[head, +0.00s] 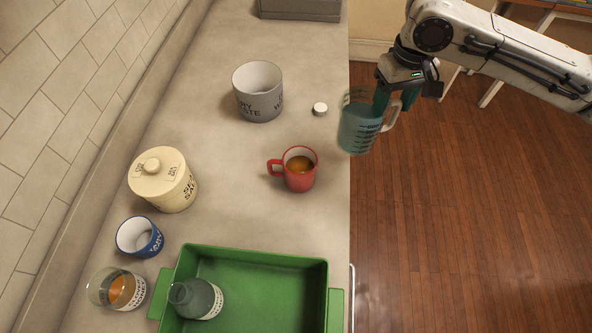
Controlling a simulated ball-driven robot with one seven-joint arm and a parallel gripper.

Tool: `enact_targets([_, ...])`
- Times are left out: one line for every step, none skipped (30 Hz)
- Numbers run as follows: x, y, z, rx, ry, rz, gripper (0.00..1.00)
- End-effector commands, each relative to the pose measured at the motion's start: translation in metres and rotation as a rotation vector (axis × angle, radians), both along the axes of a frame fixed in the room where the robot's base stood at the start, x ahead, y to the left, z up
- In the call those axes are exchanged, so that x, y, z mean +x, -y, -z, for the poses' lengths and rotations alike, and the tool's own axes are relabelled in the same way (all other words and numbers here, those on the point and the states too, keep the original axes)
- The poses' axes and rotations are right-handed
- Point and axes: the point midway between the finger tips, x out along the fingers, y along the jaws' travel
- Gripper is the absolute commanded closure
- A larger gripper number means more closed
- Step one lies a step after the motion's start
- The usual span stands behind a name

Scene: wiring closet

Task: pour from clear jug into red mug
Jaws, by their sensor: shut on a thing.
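The red mug (301,178) stands upright on the counter, with its handle to the left and an orange-brown liquid inside. The clear jug (358,131) has dark measuring marks and looks bluish-green. My gripper (386,100) is shut on the jug near its handle, and holds it at the counter's right edge, up and to the right of the mug. The jug is apart from the mug and looks slightly tilted. I cannot tell how much liquid is in the jug. The fingertips are partly hidden by the jug and its handle.
A grey pot (259,104) and a small white cap (320,109) stand beyond the mug. A cream lidded canister (166,188), blue cup (139,237) and glass (116,289) line the left. Counter around the mug is clear.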

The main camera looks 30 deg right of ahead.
Motion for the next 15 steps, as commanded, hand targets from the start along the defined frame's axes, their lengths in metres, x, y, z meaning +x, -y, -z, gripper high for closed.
enact_targets([0.001, -0.001, -0.003, -0.003, 0.004, -0.003, 0.88])
enact_targets([0.001, -0.001, -0.003, -0.004, 0.002, -0.003, 0.88])
enact_targets([0.001, -0.001, -0.002, -0.005, 0.002, -0.003, 0.88])
enact_targets([0.001, -0.001, -0.002, -0.005, 0.002, -0.003, 0.88])
enact_targets([0.001, 0.000, -0.003, -0.006, 0.002, -0.003, 0.88])
enact_targets([0.001, 0.001, -0.003, -0.006, 0.002, -0.002, 0.88])
enact_targets([0.001, 0.002, -0.004, -0.006, 0.003, -0.001, 0.88])
enact_targets([0.000, 0.004, -0.006, -0.006, 0.003, -0.001, 0.88])
enact_targets([0.000, 0.007, -0.008, -0.006, 0.003, 0.000, 0.88])
enact_targets([-0.001, 0.009, -0.010, -0.006, 0.003, 0.000, 0.88])
enact_targets([-0.001, 0.012, -0.012, -0.006, 0.003, 0.000, 0.88])
enact_targets([-0.002, 0.015, -0.014, -0.007, 0.003, 0.000, 0.88])
enact_targets([-0.003, 0.018, -0.016, -0.006, 0.002, 0.001, 0.88])
enact_targets([-0.003, 0.021, -0.017, -0.006, 0.002, 0.001, 0.88])
enact_targets([-0.004, 0.024, -0.019, -0.007, 0.003, 0.000, 0.88])
